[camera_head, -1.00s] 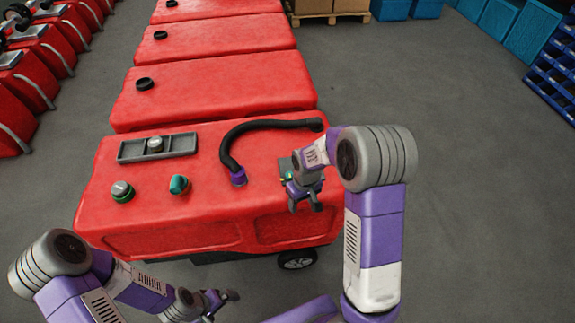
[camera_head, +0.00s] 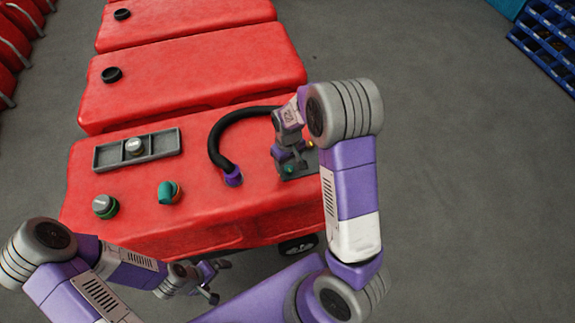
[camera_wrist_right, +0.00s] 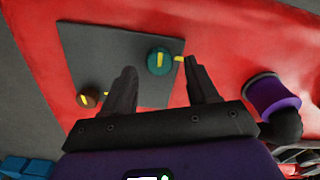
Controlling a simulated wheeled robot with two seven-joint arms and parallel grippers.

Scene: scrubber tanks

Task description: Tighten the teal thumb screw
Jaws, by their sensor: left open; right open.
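The teal thumb screw (camera_wrist_right: 158,62) sits on a dark grey plate (camera_wrist_right: 95,50) on the red tank top. It carries a yellow mark, and a second yellow mark lies on the plate just right of it. My right gripper (camera_wrist_right: 160,72) is open, its fingers apart on either side of the screw's near side in the wrist view; contact cannot be told. In the head view my right gripper (camera_head: 288,158) is over the plate and partly hides it. My left gripper (camera_head: 210,277) is open and empty, low in front of the tank.
A brown knob (camera_wrist_right: 89,97) with a yellow mark is on the plate's left. A black hose with a purple end (camera_head: 233,177) lies left of the plate. A teal knob (camera_head: 169,192), a grey-green cap (camera_head: 105,206) and a grey tray (camera_head: 110,156) are further left.

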